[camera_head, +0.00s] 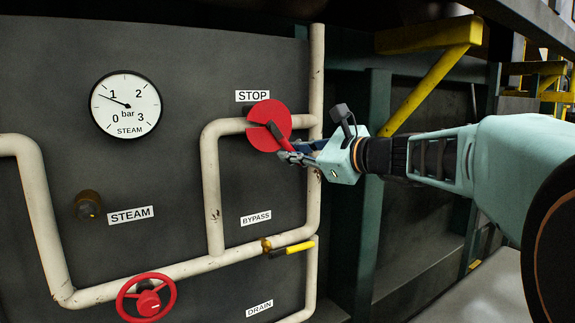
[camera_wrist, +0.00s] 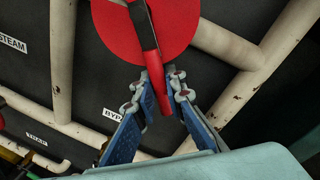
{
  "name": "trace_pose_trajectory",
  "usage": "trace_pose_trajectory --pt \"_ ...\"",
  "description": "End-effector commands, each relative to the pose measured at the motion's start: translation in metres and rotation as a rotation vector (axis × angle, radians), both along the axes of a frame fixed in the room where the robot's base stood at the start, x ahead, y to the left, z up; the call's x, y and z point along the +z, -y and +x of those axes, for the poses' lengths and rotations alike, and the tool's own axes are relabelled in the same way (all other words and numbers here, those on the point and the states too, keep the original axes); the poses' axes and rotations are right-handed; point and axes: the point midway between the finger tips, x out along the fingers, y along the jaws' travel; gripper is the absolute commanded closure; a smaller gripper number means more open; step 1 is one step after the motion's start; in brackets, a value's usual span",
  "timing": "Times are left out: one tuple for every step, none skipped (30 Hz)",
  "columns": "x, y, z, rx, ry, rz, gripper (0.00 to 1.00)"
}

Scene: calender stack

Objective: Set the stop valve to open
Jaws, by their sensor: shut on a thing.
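The stop valve is a red disc (camera_head: 262,113) under the STOP label (camera_head: 252,96), on a pale pipe. In the wrist view the red disc (camera_wrist: 172,22) fills the top middle. A dark lever (camera_wrist: 140,22) crosses it and ends in a red grip (camera_wrist: 152,97). In the head view the lever slants down and right from the disc's middle. My gripper (camera_head: 288,152) reaches in from the right. In the wrist view its blue-padded fingers (camera_wrist: 160,86) stand either side of the red grip and are shut on it. Its fingertips partly hide the grip in the head view.
A steam gauge (camera_head: 126,104) reads a little under 1 bar. A red handwheel (camera_head: 147,298) sits low left. A yellow bypass lever (camera_head: 300,247) is below my gripper. Pale pipes (camera_head: 212,190) surround the valve. A yellow bracket (camera_head: 425,85) stands behind my arm.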

Motion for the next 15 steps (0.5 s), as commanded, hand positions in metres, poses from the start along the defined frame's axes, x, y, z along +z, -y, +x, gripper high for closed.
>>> trace_pose_trajectory --pt "0.001 0.002 0.002 0.0 0.028 -0.036 1.0" --pt "0.003 0.004 0.003 0.0 0.044 -0.06 1.0" --pt "0.005 0.005 0.004 0.0 0.065 -0.092 1.0" --pt "0.006 0.006 0.004 0.0 0.081 -0.115 1.0" --pt "0.008 0.007 0.005 0.0 0.097 -0.139 1.0" --pt "0.01 0.009 0.006 0.0 0.119 -0.17 1.0" --pt "0.012 0.01 0.007 -0.001 0.134 -0.193 1.0" --pt "0.014 0.011 0.008 -0.002 0.151 -0.218 1.0" --pt "0.016 0.013 0.009 -0.001 0.171 -0.249 1.0" --pt "0.018 0.014 0.009 -0.002 0.188 -0.273 1.0" --pt "0.02 0.014 0.01 -0.001 0.205 -0.297 1.0" --pt "0.022 0.015 0.011 0.0 0.225 -0.328 1.0" --pt "0.024 0.016 0.011 -0.001 0.241 -0.351 1.0" --pt "0.026 0.017 0.012 -0.001 0.257 -0.375 1.0" --pt "0.028 0.018 0.012 -0.001 0.277 -0.404 1.0"
